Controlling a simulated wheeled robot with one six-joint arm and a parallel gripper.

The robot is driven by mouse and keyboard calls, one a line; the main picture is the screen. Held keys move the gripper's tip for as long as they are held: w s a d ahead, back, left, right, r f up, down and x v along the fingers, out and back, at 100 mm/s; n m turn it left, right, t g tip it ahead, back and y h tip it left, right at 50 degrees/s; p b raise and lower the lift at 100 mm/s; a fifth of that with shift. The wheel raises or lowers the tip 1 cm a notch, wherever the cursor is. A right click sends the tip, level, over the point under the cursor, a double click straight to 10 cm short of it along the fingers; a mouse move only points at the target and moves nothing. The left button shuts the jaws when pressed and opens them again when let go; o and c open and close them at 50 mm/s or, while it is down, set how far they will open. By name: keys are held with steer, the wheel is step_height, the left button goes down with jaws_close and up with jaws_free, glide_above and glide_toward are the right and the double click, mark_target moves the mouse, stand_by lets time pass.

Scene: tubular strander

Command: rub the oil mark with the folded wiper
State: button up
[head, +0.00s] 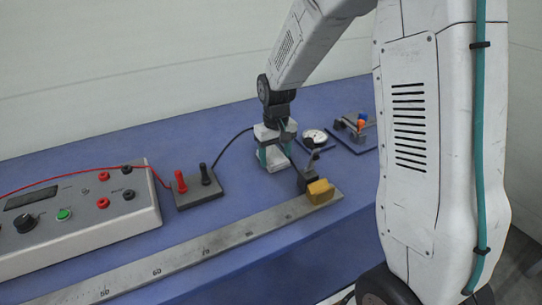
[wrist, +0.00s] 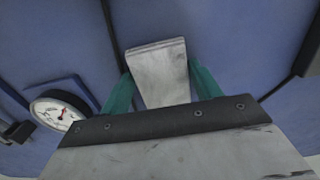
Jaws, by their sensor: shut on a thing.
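My gripper (head: 274,157) points down over the blue bench, beyond the far end of the long steel scale. Its two teal fingers are shut on a pale grey, flat folded wiper (wrist: 160,72), which fills the space between them in the wrist view (wrist: 160,88). In the head view the wiper (head: 275,163) shows as a whitish piece between the fingers, low over the bench top. I cannot tell whether it touches the surface. I see no oil mark in either view; it may be hidden under the wiper or the gripper.
A dial gauge (head: 315,137) stands close right of my gripper, with a small fixture (head: 355,124) beyond. A yellow block (head: 319,191) sits on the steel scale (head: 180,257) in front. A terminal block (head: 195,191) and control box (head: 75,218) with cables lie left. Open bench (head: 130,130) lies behind.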

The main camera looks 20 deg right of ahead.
steer(key=shift+d, duration=0.8)
steer(key=shift+r, duration=4.15)
